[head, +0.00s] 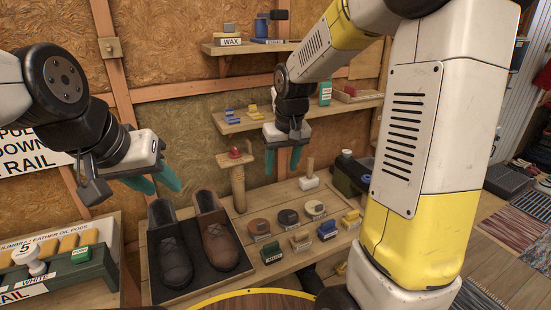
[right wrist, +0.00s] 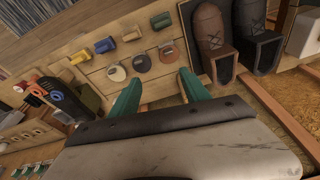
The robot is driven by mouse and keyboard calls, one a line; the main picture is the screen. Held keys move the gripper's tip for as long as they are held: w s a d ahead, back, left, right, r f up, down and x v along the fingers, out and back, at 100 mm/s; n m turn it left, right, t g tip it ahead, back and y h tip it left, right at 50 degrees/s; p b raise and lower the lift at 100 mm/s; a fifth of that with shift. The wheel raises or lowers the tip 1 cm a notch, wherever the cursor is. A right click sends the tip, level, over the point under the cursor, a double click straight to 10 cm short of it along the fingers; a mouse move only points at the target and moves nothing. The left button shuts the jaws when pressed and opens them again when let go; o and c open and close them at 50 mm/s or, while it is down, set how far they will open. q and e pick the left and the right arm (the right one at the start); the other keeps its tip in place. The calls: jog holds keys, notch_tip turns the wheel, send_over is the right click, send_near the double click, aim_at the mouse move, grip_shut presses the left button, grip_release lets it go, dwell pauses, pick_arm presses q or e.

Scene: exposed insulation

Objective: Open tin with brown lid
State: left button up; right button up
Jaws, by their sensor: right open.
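The tin with the brown lid (head: 259,227) is the left one of three round tins on the wooden bench, beside the brown shoe. It also shows in the right wrist view (right wrist: 167,51), just beyond the fingertips. The black-lidded tin (head: 288,216) and the cream-lidded tin (head: 314,208) lie to its right. My right gripper (head: 286,160) is open and empty, pointing down above and behind the tins. Its two teal fingers are apart in the right wrist view (right wrist: 158,84). My left gripper (head: 155,184) is open and empty at the left, above the black shoe.
A black shoe (head: 170,255) and a brown shoe (head: 214,235) stand on a dark mat left of the tins.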

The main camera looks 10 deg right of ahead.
jog(key=shift+s+d+r, duration=0.15)
jog(key=shift+s+r, duration=0.25)
jog(key=n+g, duration=0.1)
jog(key=g, duration=0.2)
send_near(261, 223)
jog(key=shift+s+a+f+h, duration=0.15)
jog(key=shift+a+h, duration=0.1)
jog(key=shift+h, duration=0.15)
notch_tip(261, 223, down, 8)
jog(key=shift+f, duration=0.1)
grip_shut()
dwell(0.9)
